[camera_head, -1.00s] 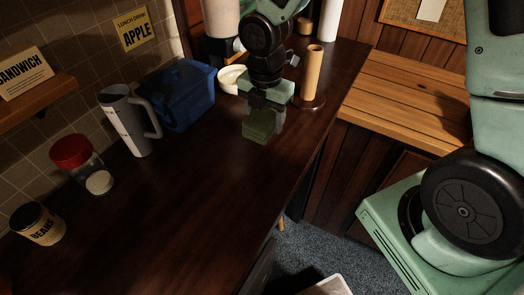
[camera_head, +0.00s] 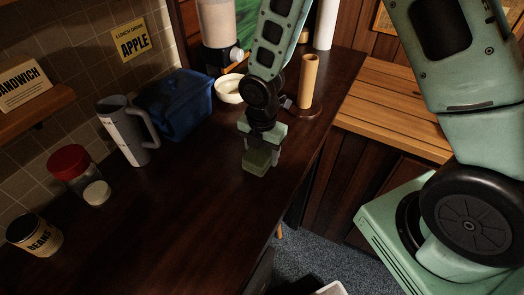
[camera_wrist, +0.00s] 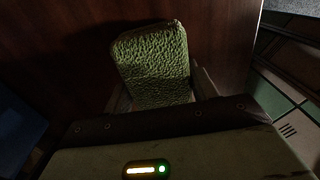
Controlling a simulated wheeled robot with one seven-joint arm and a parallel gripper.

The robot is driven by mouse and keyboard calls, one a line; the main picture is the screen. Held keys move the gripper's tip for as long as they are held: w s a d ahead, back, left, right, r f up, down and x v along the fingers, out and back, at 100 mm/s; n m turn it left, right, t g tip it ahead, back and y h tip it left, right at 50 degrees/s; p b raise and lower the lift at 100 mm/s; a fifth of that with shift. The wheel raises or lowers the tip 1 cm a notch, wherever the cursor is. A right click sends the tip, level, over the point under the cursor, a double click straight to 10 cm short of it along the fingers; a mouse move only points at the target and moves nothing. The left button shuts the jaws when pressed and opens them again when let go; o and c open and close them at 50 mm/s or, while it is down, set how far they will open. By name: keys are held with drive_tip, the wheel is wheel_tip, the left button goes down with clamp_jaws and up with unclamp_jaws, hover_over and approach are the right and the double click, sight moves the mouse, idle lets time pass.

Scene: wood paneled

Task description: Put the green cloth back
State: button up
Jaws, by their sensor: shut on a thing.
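The green cloth (camera_head: 257,162) is a small folded block with a rough, nubby surface, which shows clearly in the wrist view (camera_wrist: 153,66). My gripper (camera_head: 260,155) is shut on the cloth, with a finger on each side of it in the wrist view (camera_wrist: 160,92). The cloth is over the dark wooden counter (camera_head: 190,215), near its right edge. I cannot tell whether its underside touches the counter.
A blue box (camera_head: 174,103), a grey mug (camera_head: 125,135), a red-lidded jar (camera_head: 70,168) and a beans can (camera_head: 34,235) line the wall side. A white bowl (camera_head: 228,89) and a paper-roll stand (camera_head: 308,82) are behind my gripper. The front counter is clear.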

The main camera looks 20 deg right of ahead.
sight(262, 148)
drive_tip(key=o, duration=1)
drive_tip(key=shift+f, duration=0.1)
wheel_tip(262, 148, up, 11)
drive_tip(key=shift+f, duration=0.1)
drive_tip(key=s+a+r+m, duration=0.2)
drive_tip(key=s+r+m, duration=0.1)
drive_tip(key=s+m, duration=0.2)
drive_tip(key=s+a+r+m, duration=0.2)
drive_tip(key=s+r+m, duration=0.1)
drive_tip(key=s+m, duration=0.3)
drive_tip(key=s+a+r+m, duration=0.2)
drive_tip(key=s+m, duration=0.4)
drive_tip(key=s, duration=0.3)
drive_tip(key=shift+a+r+y, duration=0.15)
drive_tip(key=shift+r+y, duration=0.15)
drive_tip(key=shift+r, duration=0.1)
